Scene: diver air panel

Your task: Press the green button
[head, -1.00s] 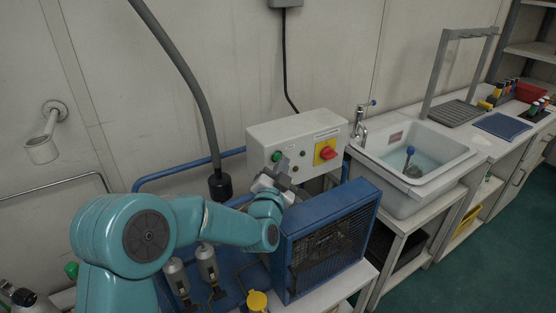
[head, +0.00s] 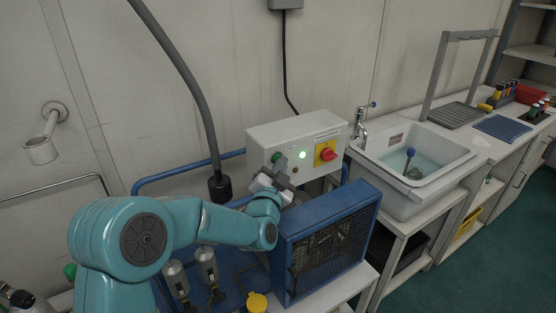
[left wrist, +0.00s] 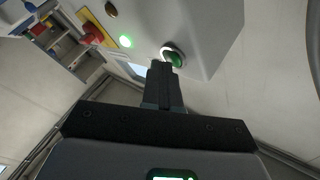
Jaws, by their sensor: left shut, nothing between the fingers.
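The green button (head: 276,157) is on the left of the front face of a light grey control box (head: 262,140). It also shows in the left wrist view (left wrist: 175,57), partly hidden by my fingertips. My left gripper (head: 281,165) is shut and empty, with its tips at the green button. In the left wrist view the closed fingers (left wrist: 172,62) overlap the button's lower edge; I cannot tell whether they touch it. A small lamp (head: 302,155) right of the button glows bright green, also in the left wrist view (left wrist: 126,42). My right gripper is out of view.
A red rotary switch (head: 328,154) on a yellow plate is at the box's right. A thick grey hose (head: 198,90) hangs left of the box. A sink (head: 415,150) lies right.

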